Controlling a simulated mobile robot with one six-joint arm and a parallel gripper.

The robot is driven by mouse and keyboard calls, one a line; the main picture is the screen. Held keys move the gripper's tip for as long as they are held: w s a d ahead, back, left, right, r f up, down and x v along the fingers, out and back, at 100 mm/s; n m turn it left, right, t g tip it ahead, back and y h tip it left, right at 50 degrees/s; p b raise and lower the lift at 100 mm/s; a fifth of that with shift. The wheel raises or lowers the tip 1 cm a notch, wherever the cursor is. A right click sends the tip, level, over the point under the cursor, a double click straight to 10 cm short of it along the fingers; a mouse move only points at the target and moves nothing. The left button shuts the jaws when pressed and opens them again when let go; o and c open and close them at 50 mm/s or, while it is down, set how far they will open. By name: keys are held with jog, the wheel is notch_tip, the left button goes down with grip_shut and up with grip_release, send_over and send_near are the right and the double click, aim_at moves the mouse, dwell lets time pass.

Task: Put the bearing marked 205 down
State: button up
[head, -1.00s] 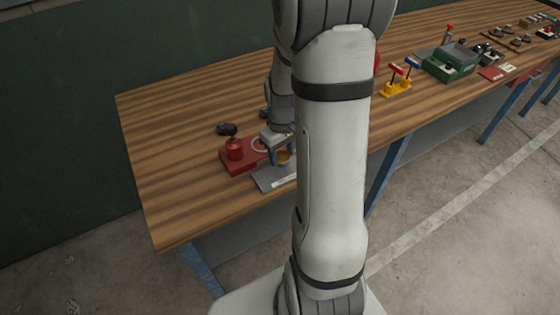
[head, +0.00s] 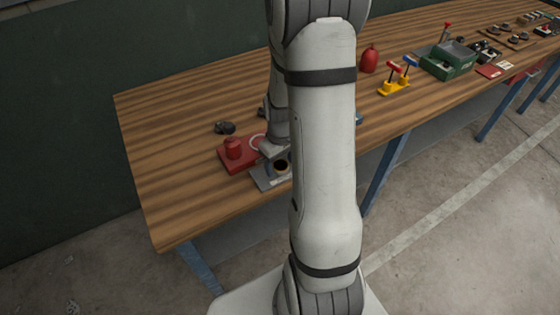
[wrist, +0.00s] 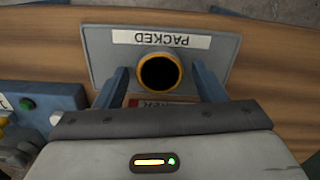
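A round piece with an orange-yellow rim and a dark centre (wrist: 160,72) sits on a grey plate labelled PACKED (wrist: 105,62). It may be the bearing, but no 205 marking is readable. In the head view the dark round piece (head: 281,165) shows on the grey plate (head: 262,183). My gripper (wrist: 160,76) is open, with one blue-grey finger on each side of the round piece and a gap to both. In the head view my gripper (head: 279,164) is above the plate, partly hidden by my arm.
A red bottle-like object (head: 369,60), yellow stand (head: 394,88) and green box (head: 447,65) stand further right. The wooden bench's left end is clear.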

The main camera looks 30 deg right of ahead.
aim_at(280, 165)
notch_tip(280, 165, up, 12)
jog(key=s+a+r+m+t, duration=0.2)
jog(key=s+a+r+t, duration=0.1)
jog(key=s+a+r, duration=0.7)
jog(key=shift+s+a, duration=1)
jog(key=shift+s, duration=0.3)
dwell(0.4)
